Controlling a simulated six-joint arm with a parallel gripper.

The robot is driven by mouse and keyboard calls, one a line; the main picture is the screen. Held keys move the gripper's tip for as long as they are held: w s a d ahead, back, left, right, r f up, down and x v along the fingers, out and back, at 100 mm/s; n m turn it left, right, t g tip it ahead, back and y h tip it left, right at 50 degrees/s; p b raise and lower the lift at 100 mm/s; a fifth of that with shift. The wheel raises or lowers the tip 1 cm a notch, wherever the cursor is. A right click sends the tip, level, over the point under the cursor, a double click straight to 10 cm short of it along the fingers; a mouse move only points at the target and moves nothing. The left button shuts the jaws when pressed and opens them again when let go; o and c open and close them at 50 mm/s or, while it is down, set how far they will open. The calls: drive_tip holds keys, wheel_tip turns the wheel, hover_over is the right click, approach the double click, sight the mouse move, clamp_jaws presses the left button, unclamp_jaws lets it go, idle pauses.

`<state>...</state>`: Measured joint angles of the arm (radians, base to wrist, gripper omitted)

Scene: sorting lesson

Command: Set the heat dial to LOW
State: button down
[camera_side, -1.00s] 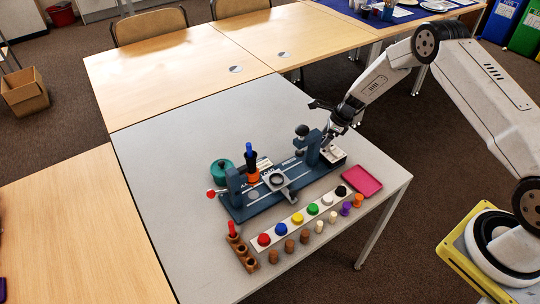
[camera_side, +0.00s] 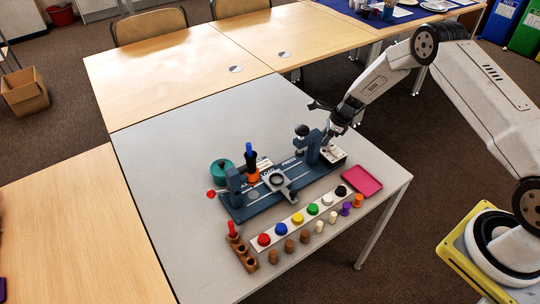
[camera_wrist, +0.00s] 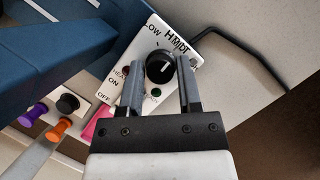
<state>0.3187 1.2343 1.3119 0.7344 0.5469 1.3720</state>
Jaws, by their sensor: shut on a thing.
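The heat dial (camera_wrist: 160,67) is a round black knob on a white control panel (camera_wrist: 130,66) in the wrist view. A short white pointer line shows on it; which label it points at is hard to tell. LOW stands at the panel's upper left, and other dial labels, partly overlapping, stand at its upper right. My gripper (camera_wrist: 161,70) is shut on the dial, one finger on each side. In the side view my gripper (camera_side: 333,134) is at the right end of the blue machine (camera_side: 235,205), over the panel (camera_side: 333,156), and hides the dial there.
A pink tray (camera_side: 361,181) lies close by. A row of coloured knobs and pegs stands in front of the machine. The table (camera_side: 190,120) behind the machine is clear.

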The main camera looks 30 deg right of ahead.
drive_tip(key=n, duration=0.2)
drive_tip(key=n+g+y, duration=0.1)
drive_tip(key=n, duration=0.1)
drive_tip(key=shift+w+n+g, duration=0.1)
drive_tip(key=shift+n+g, duration=0.2)
drive_tip(key=shift+n, duration=0.1)
drive_tip(key=n+g, duration=0.1)
drive_tip(key=n, duration=0.3)
drive_tip(key=shift+n+g, duration=0.4)
drive_tip(key=shift+c, duration=1.4)
unclamp_jaws()
drive_tip(key=shift+w+d+r, duration=0.1)
drive_tip(key=shift+r, duration=0.05)
drive_tip(key=v, duration=0.7)
drive_tip(key=shift+d+r, duration=0.2)
